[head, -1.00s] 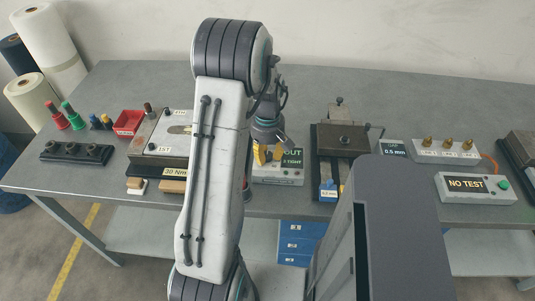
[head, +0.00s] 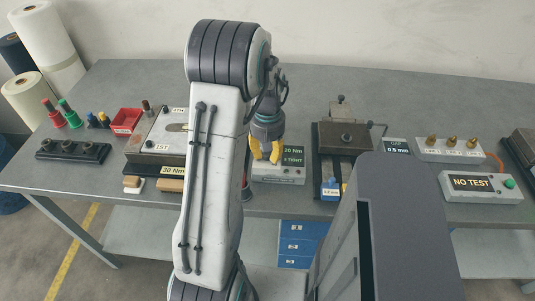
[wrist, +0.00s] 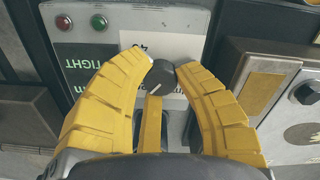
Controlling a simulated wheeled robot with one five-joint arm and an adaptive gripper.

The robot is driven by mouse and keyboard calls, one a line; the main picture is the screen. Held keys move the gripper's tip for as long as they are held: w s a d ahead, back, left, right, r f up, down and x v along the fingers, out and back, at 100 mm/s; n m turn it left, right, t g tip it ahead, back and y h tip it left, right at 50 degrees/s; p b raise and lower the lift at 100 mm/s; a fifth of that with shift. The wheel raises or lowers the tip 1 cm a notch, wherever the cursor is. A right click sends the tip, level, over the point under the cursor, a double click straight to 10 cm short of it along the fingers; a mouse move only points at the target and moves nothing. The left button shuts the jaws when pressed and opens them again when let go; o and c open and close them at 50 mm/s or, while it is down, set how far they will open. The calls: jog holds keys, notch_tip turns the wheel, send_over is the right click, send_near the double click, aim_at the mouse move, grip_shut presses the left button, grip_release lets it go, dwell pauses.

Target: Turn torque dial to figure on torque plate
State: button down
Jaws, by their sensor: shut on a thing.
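My gripper (head: 268,152) has yellow fingers and sits at the left end of the grey control box (head: 287,181) in the head view. In the wrist view my gripper (wrist: 164,70) is shut on the round black torque dial (wrist: 160,76), with a fingertip on each side. A white pointer line shows on the dial's top, slanting. The dial is hidden in the head view. The box's display (head: 292,156) shows small green text that seems to read 25 Nm and TIGHT. The torque plate (head: 172,171) reads 30 Nm, on the front of the fixture to the left.
A red lamp (wrist: 64,22) and a green lamp (wrist: 98,22) sit on the box. The fixture block (head: 344,139) stands close on its right. Further right are a CAP 0.5 mm display (head: 397,146) and a NO TEST box (head: 475,184). The bench behind is clear.

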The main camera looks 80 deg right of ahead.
jog(key=m, duration=0.3)
jog(key=m+b, duration=0.1)
jog(key=m, duration=0.1)
jog(key=shift+a+f+m, duration=0.25)
jog(key=shift+m, duration=0.05)
jog(key=shift+m+b, duration=0.45)
jog(key=shift+m, duration=1.85)
jog(key=shift+r, duration=0.1)
jog(key=c, duration=0.9)
grip_release()
jog(key=shift+w+d+r, duration=0.1)
jog(key=shift+d+r, duration=0.1)
jog(key=shift+r, duration=0.5)
notch_tip(320, 180, up, 11)
